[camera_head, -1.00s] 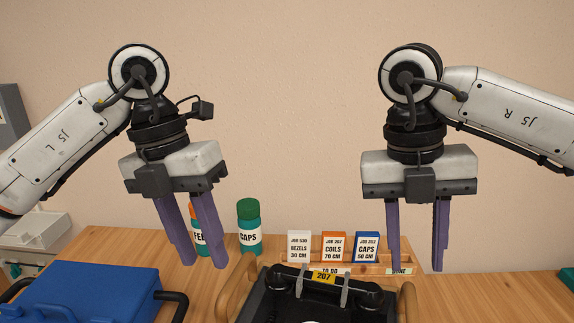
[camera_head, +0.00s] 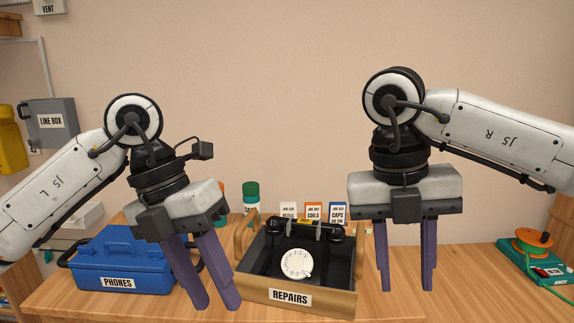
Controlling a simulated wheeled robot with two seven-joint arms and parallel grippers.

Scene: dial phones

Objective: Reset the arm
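My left gripper (camera_head: 211,304) hangs with purple fingers pointing down, between the blue PHONES case and the REPAIRS tray. Its fingers are apart with nothing between them. My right gripper (camera_head: 407,288) hangs fingers down, to the right of the tray. Its fingers are also apart and empty. A black dial phone (camera_head: 295,240) with a white dial (camera_head: 297,263) lies in the wooden REPAIRS tray (camera_head: 262,295), its handset at the back.
The blue PHONES case (camera_head: 118,262) stands on the wooden table (camera_head: 437,304) at left. Bottles (camera_head: 251,194) and job cards (camera_head: 337,211) stand behind the tray. An orange cable reel (camera_head: 531,242) sits on a green base at far right.

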